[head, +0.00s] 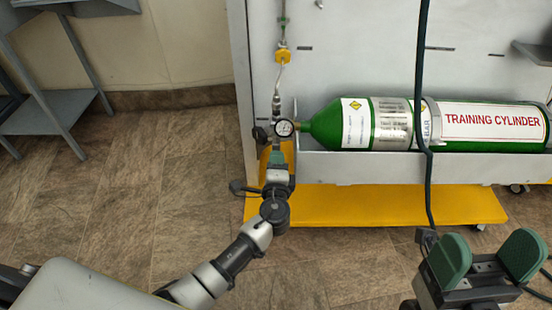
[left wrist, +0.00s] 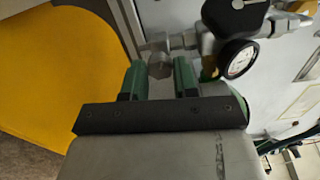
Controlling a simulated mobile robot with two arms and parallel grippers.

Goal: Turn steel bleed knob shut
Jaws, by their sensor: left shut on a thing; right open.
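The steel bleed knob (left wrist: 159,66) is a small faceted silver piece on the end of a metal fitting in the left wrist view. My left gripper (left wrist: 159,76) has its green fingers on either side of it and is shut on it. In the head view my left gripper (head: 276,157) reaches up just below the pressure gauge (head: 284,128), and it hides the knob there. The gauge also shows right of the fingers in the left wrist view (left wrist: 238,58). My right gripper (head: 487,262) is open and empty at the lower right, away from the panel.
A green training cylinder (head: 345,125) lies in a grey tray (head: 380,167) above a yellow base (head: 375,205). A dark hose (head: 421,85) hangs in front of it. A yellow fitting (head: 283,56) sits on the line above the gauge. The floor at left is clear.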

